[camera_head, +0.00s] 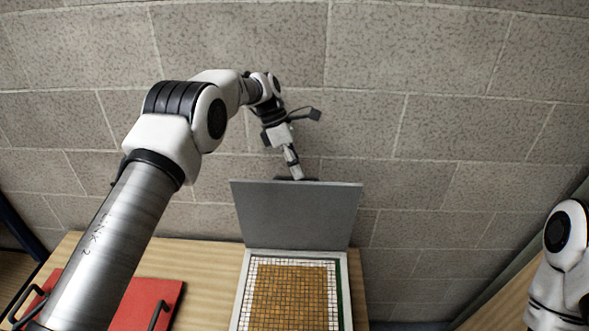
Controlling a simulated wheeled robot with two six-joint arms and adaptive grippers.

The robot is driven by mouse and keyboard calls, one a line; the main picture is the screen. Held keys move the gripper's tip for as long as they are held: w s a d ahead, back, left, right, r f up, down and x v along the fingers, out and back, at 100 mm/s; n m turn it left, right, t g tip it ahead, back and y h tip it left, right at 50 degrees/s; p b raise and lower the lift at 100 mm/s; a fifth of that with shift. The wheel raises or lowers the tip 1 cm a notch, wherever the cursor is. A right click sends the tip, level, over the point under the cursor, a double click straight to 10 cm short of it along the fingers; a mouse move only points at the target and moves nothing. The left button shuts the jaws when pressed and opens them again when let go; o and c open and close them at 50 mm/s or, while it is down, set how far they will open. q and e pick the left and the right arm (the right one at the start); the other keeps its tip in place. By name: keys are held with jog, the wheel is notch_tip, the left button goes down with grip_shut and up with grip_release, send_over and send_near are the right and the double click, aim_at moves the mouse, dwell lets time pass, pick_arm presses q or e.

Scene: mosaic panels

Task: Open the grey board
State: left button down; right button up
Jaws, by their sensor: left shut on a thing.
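The grey board (295,217) stands raised at the back of a mosaic panel (292,297), tilted up like an open lid. The panel under it shows brown tiles with a white tiled border. My left gripper (297,177) is at the top edge of the grey board, shut on it. The fingertips are small and partly hidden behind that edge. My right arm shows at the right edge, but its gripper is out of view.
The panel rests on a wooden table (211,275). A red board (150,298) with black handles lies at the left, partly behind my left arm. A stone block wall (430,130) rises behind the table.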

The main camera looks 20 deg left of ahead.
pick_arm(q)
jog(key=shift+s+f, duration=0.15)
jog(key=shift+f, duration=0.4)
jog(key=shift+s+f, duration=0.15)
jog(key=shift+f, duration=0.35)
pick_arm(e)
jog(key=shift+f, duration=0.2)
pick_arm(q)
jog(key=c, duration=1.3)
grip_release()
jog(key=shift+c, duration=0.2)
jog(key=shift+o, duration=0.8)
jog(key=w, duration=0.1)
jog(key=w+f, duration=0.1)
jog(key=shift+w, duration=0.3)
jog(key=s+v, duration=0.1)
jog(key=v, duration=0.7)
jog(key=shift+s+d+r, duration=0.15)
jog(key=shift+s+r, duration=0.05)
jog(key=shift+r, duration=0.2)
pick_arm(e)
jog(key=shift+w, duration=0.45)
pick_arm(q)
jog(key=shift+w+f, duration=0.1)
jog(key=shift+w, duration=0.05)
pick_arm(e)
jog(key=shift+w, duration=0.15)
